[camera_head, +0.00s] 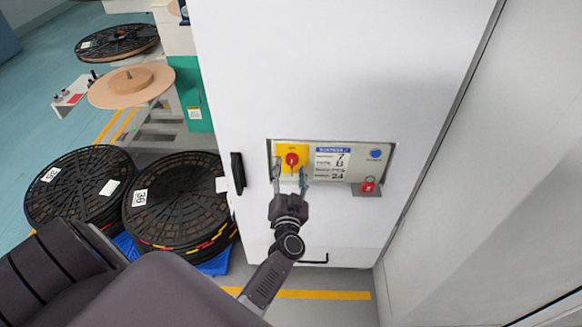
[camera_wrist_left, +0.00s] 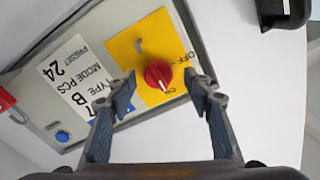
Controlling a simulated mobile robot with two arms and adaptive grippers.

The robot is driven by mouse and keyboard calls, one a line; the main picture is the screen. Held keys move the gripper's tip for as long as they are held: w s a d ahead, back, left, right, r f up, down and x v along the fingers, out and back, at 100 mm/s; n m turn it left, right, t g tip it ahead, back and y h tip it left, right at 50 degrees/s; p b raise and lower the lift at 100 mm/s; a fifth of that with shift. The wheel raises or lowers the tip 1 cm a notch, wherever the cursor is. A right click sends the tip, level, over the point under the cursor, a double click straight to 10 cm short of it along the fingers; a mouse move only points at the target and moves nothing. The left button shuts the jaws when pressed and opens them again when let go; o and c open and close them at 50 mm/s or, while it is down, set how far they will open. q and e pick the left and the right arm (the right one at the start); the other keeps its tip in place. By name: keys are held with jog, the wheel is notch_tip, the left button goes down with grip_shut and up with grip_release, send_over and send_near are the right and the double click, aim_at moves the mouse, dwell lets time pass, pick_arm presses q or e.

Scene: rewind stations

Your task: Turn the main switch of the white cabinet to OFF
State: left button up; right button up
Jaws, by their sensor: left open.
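The white cabinet (camera_head: 330,75) stands in the middle of the head view, with a recessed panel on its front. The main switch (camera_head: 291,160) is a red rotary knob on a yellow plate (camera_head: 283,150) at the panel's left. In the left wrist view the red knob (camera_wrist_left: 158,74) sits near the fingertips, with OFF and ON printed on the yellow plate (camera_wrist_left: 128,48). My left gripper (camera_head: 290,180) is open just in front of the switch. Its fingers (camera_wrist_left: 162,84) stand on either side of the knob, apart from it. My right gripper is not in view.
A black handle (camera_head: 237,173) is left of the panel. Stacked black reels (camera_head: 180,200) stand on the floor to the left. A white wall or cabinet (camera_head: 480,200) is close on the right.

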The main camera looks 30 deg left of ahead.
pick_arm(q)
jog(key=shift+w+a+f, duration=0.15)
jog(key=shift+w+a, duration=0.15)
jog(key=shift+w, duration=0.35)
jog(key=shift+w+a+b, duration=0.15)
jog(key=shift+w+b, duration=0.15)
jog(key=shift+w+a, duration=0.1)
jog(key=shift+w, duration=0.05)
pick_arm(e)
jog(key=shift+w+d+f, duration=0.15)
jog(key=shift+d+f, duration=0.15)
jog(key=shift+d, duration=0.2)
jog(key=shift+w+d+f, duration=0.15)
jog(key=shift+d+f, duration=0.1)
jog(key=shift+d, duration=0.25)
